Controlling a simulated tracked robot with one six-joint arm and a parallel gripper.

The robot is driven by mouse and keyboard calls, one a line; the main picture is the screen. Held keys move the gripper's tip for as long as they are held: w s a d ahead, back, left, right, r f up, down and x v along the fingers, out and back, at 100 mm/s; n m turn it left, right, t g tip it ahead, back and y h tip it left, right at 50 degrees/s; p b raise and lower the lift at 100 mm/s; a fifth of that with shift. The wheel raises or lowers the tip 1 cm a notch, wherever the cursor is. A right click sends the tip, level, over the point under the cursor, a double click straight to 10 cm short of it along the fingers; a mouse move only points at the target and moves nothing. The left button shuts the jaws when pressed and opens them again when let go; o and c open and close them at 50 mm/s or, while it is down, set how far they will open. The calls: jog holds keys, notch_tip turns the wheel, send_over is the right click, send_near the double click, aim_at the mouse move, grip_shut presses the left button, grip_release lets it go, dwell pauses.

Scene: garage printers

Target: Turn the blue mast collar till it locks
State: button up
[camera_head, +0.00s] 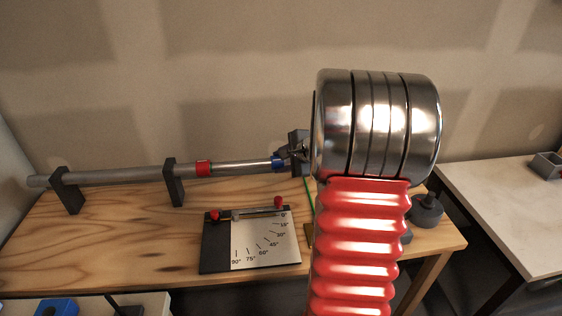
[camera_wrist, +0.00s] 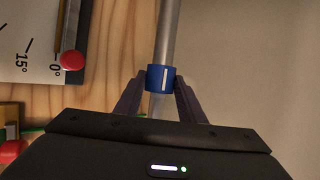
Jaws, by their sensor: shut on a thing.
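The blue mast collar (camera_wrist: 154,79) sits around the grey mast tube (camera_wrist: 167,35) in the wrist view, with a white line on its near face. My gripper (camera_wrist: 160,92) is shut on the collar, one dark finger on each side. In the head view the blue collar (camera_head: 278,163) is at the right end of the mast (camera_head: 120,177), which lies across two dark supports. A red collar (camera_head: 203,168) sits further left on the mast. My gripper in the head view (camera_head: 297,152) is partly hidden behind my own arm.
An angle board (camera_head: 267,250) with red knobs and degree marks lies on the wooden bench (camera_head: 130,235). A dark weight (camera_head: 427,209) stands at the bench's right end. A pale table (camera_head: 500,205) is at the right. A blue object (camera_head: 57,307) is at the lower left.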

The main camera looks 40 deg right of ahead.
jog(key=shift+s+a+f+n+t+h, duration=0.15)
jog(key=shift+f+t+h, duration=0.1)
jog(key=shift+t, duration=0.3)
jog(key=shift+s+a+f+n+t+h, duration=0.15)
jog(key=shift+t+h, duration=0.1)
jog(key=shift+t, duration=0.3)
jog(key=shift+f+n+t+h, duration=0.2)
jog(key=shift+n+t+h, duration=0.15)
jog(key=shift+t, duration=0.45)
jog(key=shift+f+n+t+h, duration=0.25)
jog(key=shift+n+t+h, duration=0.1)
jog(key=shift+t, duration=0.55)
jog(key=shift+f+n+t+h, duration=0.2)
jog(key=shift+f+t+h, duration=0.1)
jog(key=shift+t, duration=0.6)
jog(key=o, duration=1)
jog(key=shift+r+t, duration=0.2)
jog(key=shift+t, duration=0.1)
jog(key=shift+o, duration=0.2)
jog(key=shift+r+g, duration=0.3)
jog(key=shift+g, duration=0.1)
jog(key=shift+w+d+r+m+g+y, duration=0.1)
jog(key=shift+r+m+g+y, duration=0.2)
jog(key=shift+g, duration=0.6)
jog(key=shift+d+r+m+g+y, duration=0.1)
jog(key=shift+m+g+y, duration=0.25)
jog(key=shift+g, duration=0.55)
